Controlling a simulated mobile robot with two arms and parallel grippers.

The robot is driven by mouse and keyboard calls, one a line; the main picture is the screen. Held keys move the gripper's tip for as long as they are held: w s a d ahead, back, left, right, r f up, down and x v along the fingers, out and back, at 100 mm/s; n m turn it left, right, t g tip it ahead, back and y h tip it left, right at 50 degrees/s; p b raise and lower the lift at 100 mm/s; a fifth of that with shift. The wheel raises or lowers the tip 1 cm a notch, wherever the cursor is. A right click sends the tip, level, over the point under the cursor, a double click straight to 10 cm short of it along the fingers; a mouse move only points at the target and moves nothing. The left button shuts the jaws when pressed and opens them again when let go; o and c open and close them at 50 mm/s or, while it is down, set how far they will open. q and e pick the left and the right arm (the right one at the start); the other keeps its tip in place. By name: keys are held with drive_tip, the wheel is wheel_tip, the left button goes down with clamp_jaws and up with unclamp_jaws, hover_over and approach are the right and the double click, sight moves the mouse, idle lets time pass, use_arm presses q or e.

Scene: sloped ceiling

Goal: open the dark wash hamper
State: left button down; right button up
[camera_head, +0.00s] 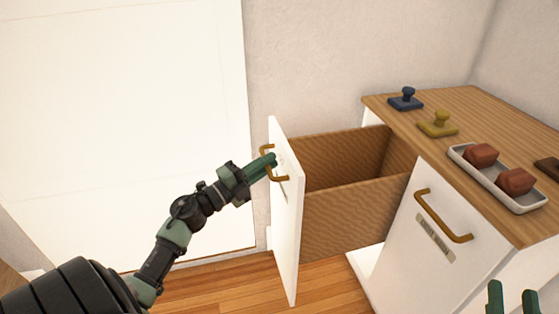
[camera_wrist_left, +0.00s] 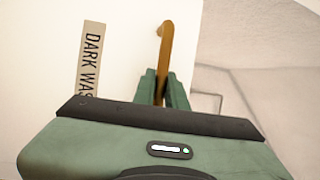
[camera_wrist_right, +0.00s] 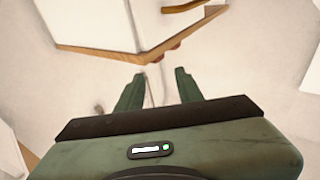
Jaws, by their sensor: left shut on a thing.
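The dark wash hamper (camera_head: 345,215) is a wood-toned bin behind a white front panel (camera_head: 286,225), pulled out from the cabinet; its inside looks empty where I can see. A label starting "DARK WAS" (camera_wrist_left: 90,60) shows on the panel in the left wrist view. My left gripper (camera_head: 270,162) is shut on the panel's brass handle (camera_wrist_left: 166,45). My right gripper (camera_head: 512,298) is open and empty, low at the right edge of the head view; its spread fingers also show in the right wrist view (camera_wrist_right: 157,90).
A second white front with a brass handle (camera_head: 440,218) and label is on the cabinet at right. The wooden top (camera_head: 480,105) holds a blue stamp-like object (camera_head: 406,100), a yellow one (camera_head: 438,125) and a tray (camera_head: 527,207) with two reddish blocks. A white door (camera_head: 120,120) stands behind.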

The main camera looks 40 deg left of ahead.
use_arm(q)
drive_tip(key=shift+s, duration=0.1)
drive_tip(key=c, duration=1.5)
unclamp_jaws()
drive_tip(key=shift+o, duration=0.2)
